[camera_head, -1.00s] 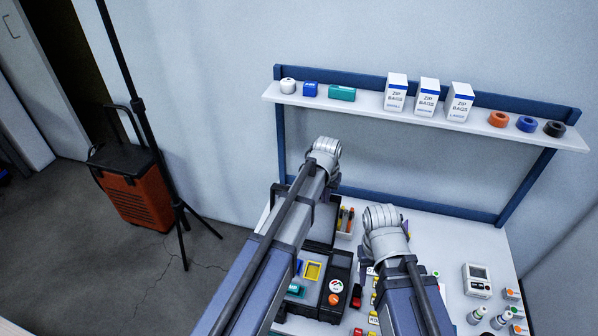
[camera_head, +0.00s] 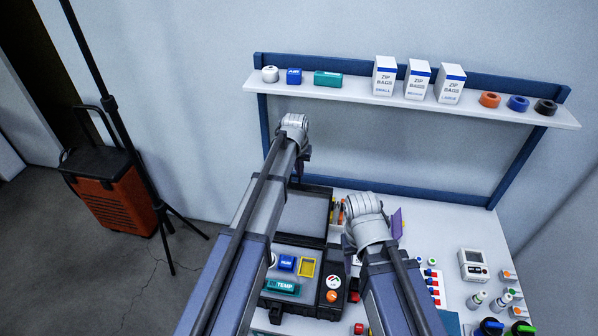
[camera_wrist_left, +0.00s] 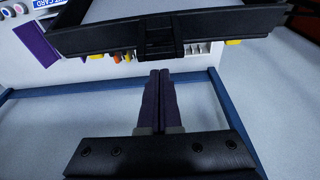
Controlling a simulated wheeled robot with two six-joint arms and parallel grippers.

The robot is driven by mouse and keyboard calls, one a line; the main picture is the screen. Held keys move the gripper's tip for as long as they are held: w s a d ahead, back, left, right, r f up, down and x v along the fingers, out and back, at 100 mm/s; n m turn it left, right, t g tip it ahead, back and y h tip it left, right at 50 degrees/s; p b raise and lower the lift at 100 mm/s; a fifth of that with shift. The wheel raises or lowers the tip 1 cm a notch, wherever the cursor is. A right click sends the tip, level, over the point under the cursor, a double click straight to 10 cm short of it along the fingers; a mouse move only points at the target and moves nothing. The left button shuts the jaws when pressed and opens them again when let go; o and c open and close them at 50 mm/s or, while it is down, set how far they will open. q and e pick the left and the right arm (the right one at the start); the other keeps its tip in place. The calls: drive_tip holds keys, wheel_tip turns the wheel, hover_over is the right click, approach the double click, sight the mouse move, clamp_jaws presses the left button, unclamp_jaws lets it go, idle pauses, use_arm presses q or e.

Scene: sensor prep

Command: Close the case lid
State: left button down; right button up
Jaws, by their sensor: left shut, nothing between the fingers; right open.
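The black case (camera_head: 318,312) stands on the bench with its lid (camera_head: 306,214) open, raised at the far side. Its tray holds a teal TEMP block (camera_head: 283,287), a blue block (camera_head: 287,263) and a yellow frame (camera_head: 307,267). My left gripper (camera_head: 303,165) is behind the lid, largely hidden by its own arm. In the left wrist view its purple fingers (camera_wrist_left: 160,74) are shut and empty, with tips close to the lid's latch edge (camera_wrist_left: 165,38); contact is unclear. My right gripper (camera_head: 374,225) is open, right of the case, partly hidden by its wrist.
A shelf (camera_head: 420,102) with boxes and rolls spans the wall behind the bench. A meter (camera_head: 473,265) and several small bottles and knobs stand at the bench's right. An orange trolley case (camera_head: 112,205) and a tripod (camera_head: 135,150) are on the floor at left.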

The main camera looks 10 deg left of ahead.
wheel_tip(320, 180, down, 6)
drive_tip(key=b, duration=0.5)
